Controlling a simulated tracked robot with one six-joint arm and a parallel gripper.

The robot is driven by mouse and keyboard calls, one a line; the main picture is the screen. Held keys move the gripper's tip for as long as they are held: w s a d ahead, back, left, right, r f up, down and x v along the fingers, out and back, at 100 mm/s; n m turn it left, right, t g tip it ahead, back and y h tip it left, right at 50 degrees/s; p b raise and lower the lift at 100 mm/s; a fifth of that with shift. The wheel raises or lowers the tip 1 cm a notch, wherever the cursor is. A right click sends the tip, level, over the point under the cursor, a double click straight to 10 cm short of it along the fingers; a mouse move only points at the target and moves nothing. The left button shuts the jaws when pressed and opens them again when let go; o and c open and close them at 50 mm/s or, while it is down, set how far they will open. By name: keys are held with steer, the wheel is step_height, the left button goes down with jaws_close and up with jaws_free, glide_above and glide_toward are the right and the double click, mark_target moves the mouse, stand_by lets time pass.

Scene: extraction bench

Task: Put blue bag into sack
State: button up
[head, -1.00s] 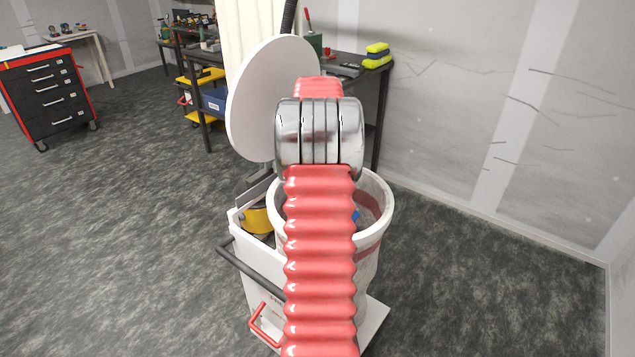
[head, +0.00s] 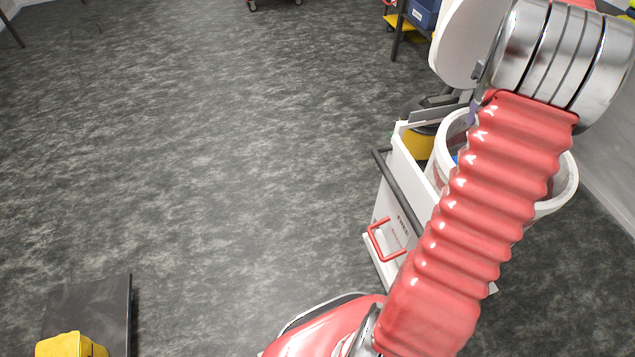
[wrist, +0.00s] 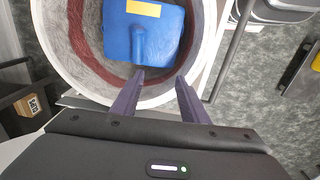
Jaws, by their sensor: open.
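The blue bag (wrist: 116,38), with a yellow label, lies inside the round white sack (wrist: 50,42) in the wrist view. The sack has a dark red band inside its wall. In the head view the sack (head: 566,185) stands on a white cart, and only a sliver of blue (head: 455,159) shows past my arm. My gripper (wrist: 160,75) is open and empty. Its two dark fingers point toward the sack's near rim, just below the bag in the picture, with no bag between them. In the head view my arm hides the gripper.
The white cart (head: 396,212) has a dark bar and a red handle. A round white lid (head: 462,45) stands upright behind the sack. A yellow object (head: 72,346) lies at the bottom left by a dark panel (head: 100,305).

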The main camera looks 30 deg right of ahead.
steer(key=w+a+r+t, duration=0.1)
steer(key=w+a+r, duration=0.15)
steer(key=a, duration=0.65)
steer(key=w+a+r+t+h, duration=0.1)
steer(key=a+r, duration=0.3)
steer(key=a, duration=0.5)
steer(key=w+a+r, duration=0.2)
steer(key=a+r, duration=0.1)
steer(key=a, duration=0.6)
steer(key=s+a+f+t, duration=0.1)
steer(key=s+a, duration=0.3)
steer(key=a, duration=0.4)
steer(key=s+a+f+n+t+y, duration=0.1)
steer(key=s+a, duration=0.3)
steer(key=a, duration=0.4)
steer(key=s+a+f+t, duration=0.1)
steer(key=s+a, duration=0.3)
steer(key=a, duration=0.3)
steer(key=shift+s+a+f+n+t, duration=0.15)
steer(key=shift+a+f+n+t, duration=0.15)
steer(key=shift+a+f, duration=0.1)
steer(key=shift+c, duration=0.2)
steer(key=shift+c, duration=0.9)
